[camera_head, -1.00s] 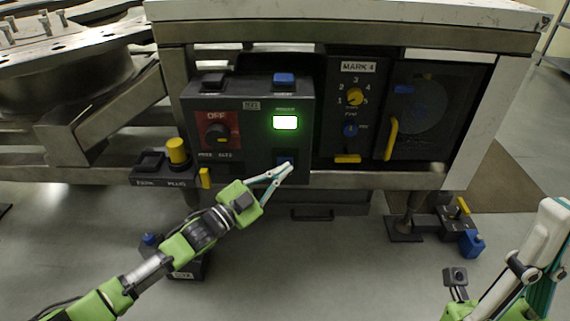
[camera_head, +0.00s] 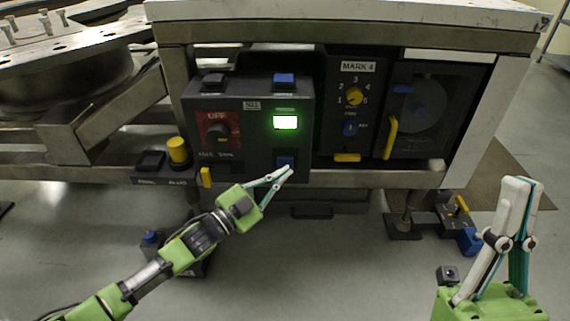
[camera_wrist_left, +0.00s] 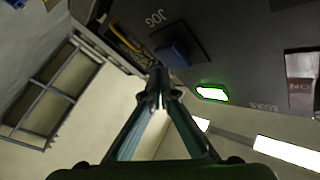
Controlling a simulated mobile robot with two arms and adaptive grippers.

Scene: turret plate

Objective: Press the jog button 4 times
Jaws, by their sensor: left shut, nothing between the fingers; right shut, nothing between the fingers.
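The jog button is a blue block (camera_head: 285,161) low on the dark control box (camera_head: 255,140), below a lit green window (camera_head: 286,122). In the left wrist view the blue button (camera_wrist_left: 175,54) sits beside the letters JOG. My left gripper (camera_head: 290,171) is shut and empty, with its tips just in front of and below the button, partly covering it. In the left wrist view the left fingertips (camera_wrist_left: 158,76) are close to the button's edge; I cannot tell whether they touch. My right gripper (camera_head: 522,182) is shut and empty, standing upright at the lower right, far from the box.
Another blue button (camera_head: 284,80) and a dark button (camera_head: 214,82) top the box. A red plate with a knob (camera_head: 218,131) is at left. A yellow knob (camera_head: 177,150) stands on a low box. A yellow handle (camera_head: 391,138) projects at right. Open floor lies in front.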

